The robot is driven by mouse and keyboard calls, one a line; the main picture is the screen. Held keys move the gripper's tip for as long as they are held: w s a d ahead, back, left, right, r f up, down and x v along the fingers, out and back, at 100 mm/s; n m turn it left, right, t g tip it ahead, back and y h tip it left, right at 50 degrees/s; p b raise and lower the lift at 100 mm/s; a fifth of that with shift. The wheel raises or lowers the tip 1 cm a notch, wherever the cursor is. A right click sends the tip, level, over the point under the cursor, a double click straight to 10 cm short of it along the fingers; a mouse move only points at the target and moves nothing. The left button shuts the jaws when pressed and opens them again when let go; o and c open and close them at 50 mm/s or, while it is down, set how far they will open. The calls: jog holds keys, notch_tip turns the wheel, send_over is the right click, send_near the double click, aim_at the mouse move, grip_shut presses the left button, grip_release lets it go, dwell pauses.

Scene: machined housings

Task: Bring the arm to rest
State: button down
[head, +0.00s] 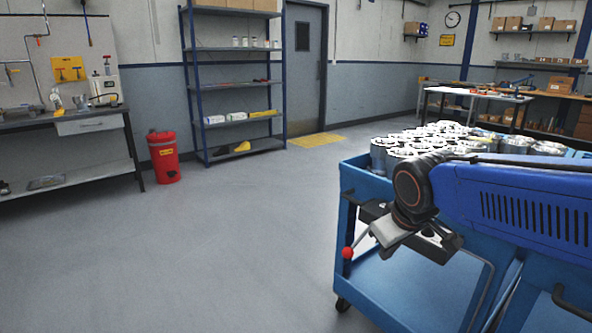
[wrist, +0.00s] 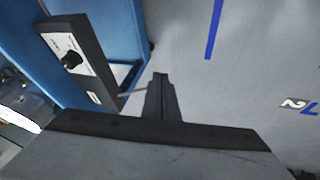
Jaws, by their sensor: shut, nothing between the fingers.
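My arm reaches in from the right of the head view, in front of a blue cart (head: 362,291). Beyond the fingers is grey floor (wrist: 215,95). A dark box with a white panel and a black knob (wrist: 72,60) is fixed on the blue cart side, left of the fingers and apart from them, as far as I can tell.
Several round metal housings (head: 440,137) crowd the cart top beside my arm. A red-ended lever (head: 348,253) sticks out at the cart's front. A red bin (head: 164,158), a blue shelf rack (head: 203,95) and a workbench (head: 95,124) stand farther off. The floor (head: 235,235) left of the cart is clear.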

jog(key=s+d+f+m, duration=0.2)
jog(key=s+d+f, duration=0.1)
jog(key=s, duration=0.5)
jog(key=s+d+f+m, duration=0.3)
jog(key=s, duration=0.5)
jog(key=shift+s+d+g, duration=0.15)
jog(key=shift+g, duration=0.15)
jog(key=shift+f, duration=0.1)
